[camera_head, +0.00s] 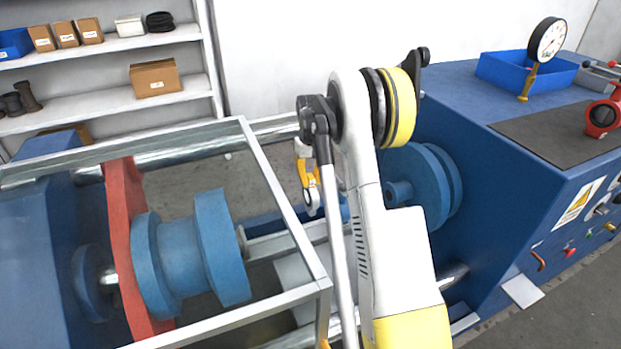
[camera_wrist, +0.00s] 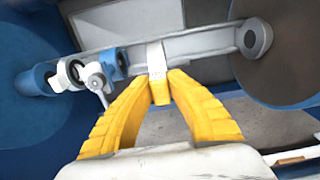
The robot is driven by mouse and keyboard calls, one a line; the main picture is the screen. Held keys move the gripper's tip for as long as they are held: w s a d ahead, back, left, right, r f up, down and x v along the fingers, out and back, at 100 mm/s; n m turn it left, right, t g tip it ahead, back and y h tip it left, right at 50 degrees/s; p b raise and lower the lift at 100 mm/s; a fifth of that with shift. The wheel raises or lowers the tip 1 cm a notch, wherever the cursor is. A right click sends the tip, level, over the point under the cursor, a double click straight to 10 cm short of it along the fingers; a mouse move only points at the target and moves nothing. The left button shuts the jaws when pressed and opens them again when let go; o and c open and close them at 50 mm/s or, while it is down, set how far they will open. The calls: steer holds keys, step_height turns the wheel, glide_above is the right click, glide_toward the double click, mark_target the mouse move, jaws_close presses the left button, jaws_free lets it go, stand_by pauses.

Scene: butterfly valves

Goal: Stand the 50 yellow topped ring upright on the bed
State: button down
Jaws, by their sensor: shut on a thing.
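My gripper (camera_wrist: 161,78) is shut on the yellow topped ring (camera_wrist: 155,58). Its yellow top sits between the two yellow fingertips, and its pale body points away from them, seen nearly edge-on. In the head view the ring (camera_head: 312,199) hangs below the yellow fingers, partly hidden by my arm. It looks upright, over the bed (camera_head: 285,240) between the two blue flanges. Whether it touches the bed, I cannot tell.
A blue double flange (camera_head: 180,255) stands left behind a grey guard frame (camera_head: 283,205). Another blue flange (camera_head: 425,185) is right of my arm. The wrist view shows a blue and white fitting with a small lever (camera_wrist: 85,74) left of the ring.

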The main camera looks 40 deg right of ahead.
mark_target(310, 208)
step_height(310, 208, down, 7)
steer(key=b, duration=0.4)
steer(key=shift+f, duration=0.35)
steer(key=shift+f+b, duration=0.6)
steer(key=shift+f, duration=0.15)
steer(key=shift+a+f+b, duration=0.1)
steer(key=shift+f+b, duration=0.75)
steer(key=shift+f, duration=0.45)
stand_by(2.7)
steer(key=c, duration=1.9)
jaws_free()
steer(key=shift+o, duration=0.6)
